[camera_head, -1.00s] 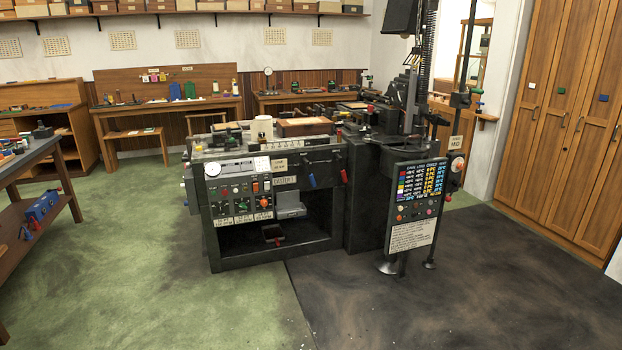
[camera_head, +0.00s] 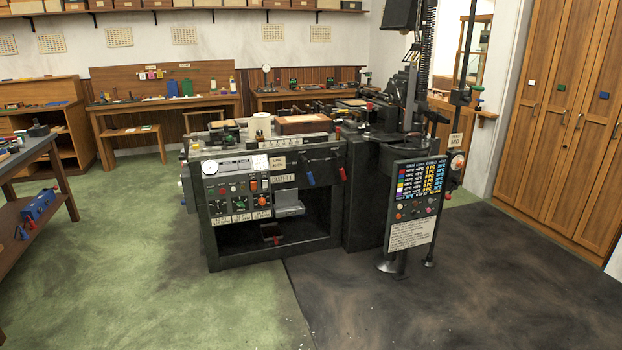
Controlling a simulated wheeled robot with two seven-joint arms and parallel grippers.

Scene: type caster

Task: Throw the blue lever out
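A blue lever (camera_head: 310,179) hangs down from the front of the black type caster (camera_head: 335,215), near the middle of the picture. A red lever (camera_head: 342,174) hangs just to its right on the same front. The blue lever looks slightly tilted; how it is fixed is too small to tell. Neither of my grippers is in view.
A control panel on legs (camera_head: 415,205) stands in front of the machine at the right. A workbench (camera_head: 30,155) is at the left edge, with a blue box (camera_head: 39,206) on its lower shelf. Green and dark floor (camera_head: 330,310) in front is clear.

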